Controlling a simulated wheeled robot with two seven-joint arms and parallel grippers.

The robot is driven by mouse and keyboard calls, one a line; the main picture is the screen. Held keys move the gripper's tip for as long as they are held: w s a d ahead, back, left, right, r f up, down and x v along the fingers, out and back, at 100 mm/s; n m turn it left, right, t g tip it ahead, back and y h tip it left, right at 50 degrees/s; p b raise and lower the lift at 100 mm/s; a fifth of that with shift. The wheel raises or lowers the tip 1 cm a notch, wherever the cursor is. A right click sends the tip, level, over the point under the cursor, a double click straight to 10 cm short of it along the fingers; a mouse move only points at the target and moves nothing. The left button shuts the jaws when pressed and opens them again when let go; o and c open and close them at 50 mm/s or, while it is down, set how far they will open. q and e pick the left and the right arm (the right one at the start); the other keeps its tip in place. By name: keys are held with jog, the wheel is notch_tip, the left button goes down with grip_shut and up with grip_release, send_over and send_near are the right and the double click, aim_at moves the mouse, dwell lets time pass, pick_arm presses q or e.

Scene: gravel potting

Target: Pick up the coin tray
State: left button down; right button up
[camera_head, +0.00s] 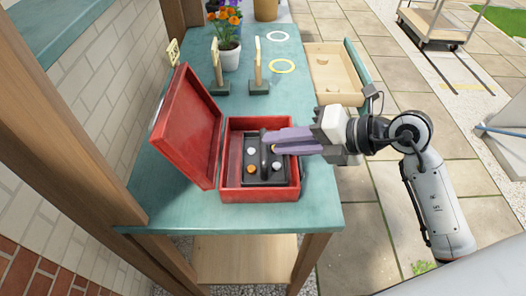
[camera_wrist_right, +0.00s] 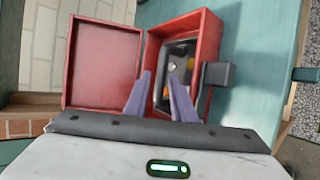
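The black coin tray (camera_head: 252,174) sits inside an open red cash box (camera_head: 260,194) on the teal table. Orange and silver coins show in its compartments, and a dark upright handle rises along its middle. The tray also shows in the wrist view (camera_wrist_right: 183,50). My right gripper (camera_head: 268,142) reaches in from the right over the box, its purple fingers near the top of the handle. In the wrist view its fingers (camera_wrist_right: 160,78) are apart. I cannot tell whether the handle is between them. My left gripper is not in view.
The box's red lid (camera_head: 190,125) stands open on the left. Behind the box are two wooden uprights on dark bases (camera_head: 259,88), a flower pot (camera_head: 229,55) and rings (camera_head: 282,66). A wooden tray (camera_head: 335,75) is at the right. The table front is clear.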

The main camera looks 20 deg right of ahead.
jog(key=x, duration=0.5)
jog(key=shift+w+d+f+p, duration=0.2)
jog(key=shift+w+d+p, duration=0.1)
jog(key=shift+w, duration=0.1)
grip_shut()
